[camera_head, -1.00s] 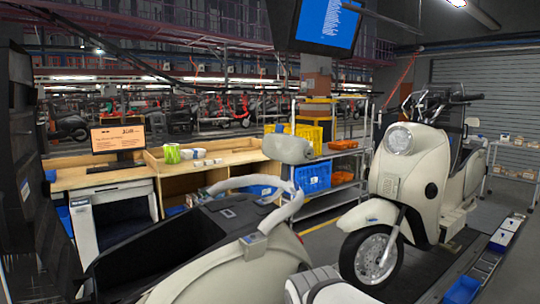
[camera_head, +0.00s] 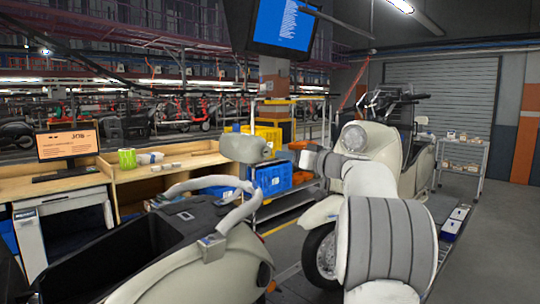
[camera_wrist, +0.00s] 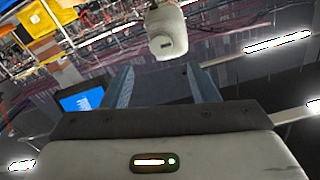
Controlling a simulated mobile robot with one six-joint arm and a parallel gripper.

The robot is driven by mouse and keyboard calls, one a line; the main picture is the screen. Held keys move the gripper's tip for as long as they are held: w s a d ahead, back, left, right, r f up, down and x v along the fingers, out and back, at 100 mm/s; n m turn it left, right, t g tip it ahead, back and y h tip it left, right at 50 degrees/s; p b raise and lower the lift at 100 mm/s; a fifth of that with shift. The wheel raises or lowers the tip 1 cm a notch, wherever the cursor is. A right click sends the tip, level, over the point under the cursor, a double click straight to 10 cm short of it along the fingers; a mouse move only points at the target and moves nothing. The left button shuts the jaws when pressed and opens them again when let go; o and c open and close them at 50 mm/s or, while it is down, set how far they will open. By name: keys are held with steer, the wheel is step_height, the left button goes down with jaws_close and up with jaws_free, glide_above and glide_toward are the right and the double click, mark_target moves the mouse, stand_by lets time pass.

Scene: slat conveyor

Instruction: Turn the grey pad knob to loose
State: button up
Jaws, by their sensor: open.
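I cannot make out the grey pad knob with certainty in either view.
A second cream scooter (camera_head: 353,137) stands behind my arm. A wooden bench (camera_head: 170,177) with a monitor (camera_head: 67,146) is at the left. A shelf cart with a blue crate (camera_head: 272,180) stands mid-scene. A screen (camera_head: 284,25) hangs overhead. Open floor (camera_head: 485,250) lies at the right.

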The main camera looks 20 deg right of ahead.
mark_target(268, 152)
steer(key=x, duration=0.7)
steer(key=shift+w+a+f+p, duration=0.1)
steer(key=shift+w+a+p, duration=0.05)
steer(key=shift+w+p, duration=0.2)
steer(key=shift+s, duration=0.1)
steer(key=shift+c, duration=0.2)
